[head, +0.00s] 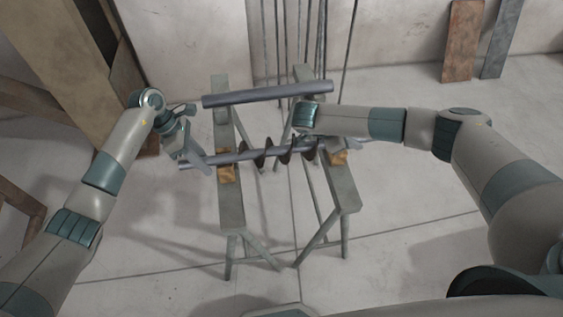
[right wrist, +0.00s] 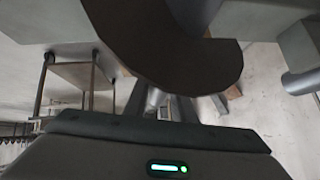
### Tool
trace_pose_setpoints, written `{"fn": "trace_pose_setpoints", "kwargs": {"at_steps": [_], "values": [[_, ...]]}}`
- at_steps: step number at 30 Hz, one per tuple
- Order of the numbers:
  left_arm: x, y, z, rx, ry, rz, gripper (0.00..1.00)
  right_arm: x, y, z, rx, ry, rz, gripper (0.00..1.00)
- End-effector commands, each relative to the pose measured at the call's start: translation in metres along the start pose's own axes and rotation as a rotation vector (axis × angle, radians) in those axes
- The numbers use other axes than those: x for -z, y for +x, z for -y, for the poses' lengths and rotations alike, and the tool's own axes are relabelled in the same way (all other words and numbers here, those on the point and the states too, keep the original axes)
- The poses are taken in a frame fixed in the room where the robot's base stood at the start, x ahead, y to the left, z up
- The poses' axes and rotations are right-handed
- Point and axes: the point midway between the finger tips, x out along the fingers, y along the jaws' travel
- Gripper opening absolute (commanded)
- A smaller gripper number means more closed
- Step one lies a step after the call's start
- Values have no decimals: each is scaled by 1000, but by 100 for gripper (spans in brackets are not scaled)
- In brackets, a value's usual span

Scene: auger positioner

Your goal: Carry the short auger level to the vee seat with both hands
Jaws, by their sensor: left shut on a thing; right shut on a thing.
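The short auger (head: 270,154), a grey shaft with dark spiral flights, spans the two trestles, its left end slightly lower in the picture. My left gripper (head: 193,161) is shut on the shaft's left end, outside the left trestle. My right gripper (head: 333,145) is shut on the shaft near its right end, partly hidden by its own wrist. Wooden blocks, left (head: 226,174) and right (head: 339,158), sit on the trestles just below the shaft and look like the vee seat. I cannot tell whether the shaft touches them. In the right wrist view a brown flight (right wrist: 170,55) looms close.
A grey pipe (head: 267,94) lies across the far ends of the left trestle (head: 231,205) and right trestle (head: 345,190). Thin rods (head: 315,40) hang or stand behind. Boards lean at the left (head: 55,50) and far right (head: 462,40). The floor in front is clear.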

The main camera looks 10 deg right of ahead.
Motion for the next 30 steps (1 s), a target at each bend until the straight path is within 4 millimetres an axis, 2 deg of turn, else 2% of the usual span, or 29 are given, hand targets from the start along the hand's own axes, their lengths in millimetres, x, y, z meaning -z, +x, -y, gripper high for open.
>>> {"fn": "trace_pose_setpoints", "kwargs": {"at_steps": [10,11,13,23,30], "values": [[4,12,-4,-2,2,2,0,-9,9,-2,2,2,-1,0],[5,13,-3,0,0,0,26,-10,10,-3,0,0,1,26],[5,12,-2,0,0,-1,42,-10,9,-3,0,-1,1,42],[5,12,-2,0,0,0,42,-10,9,-4,-1,-2,2,42],[1,3,-1,0,0,0,42,-4,2,-2,-1,-2,2,42]]}}
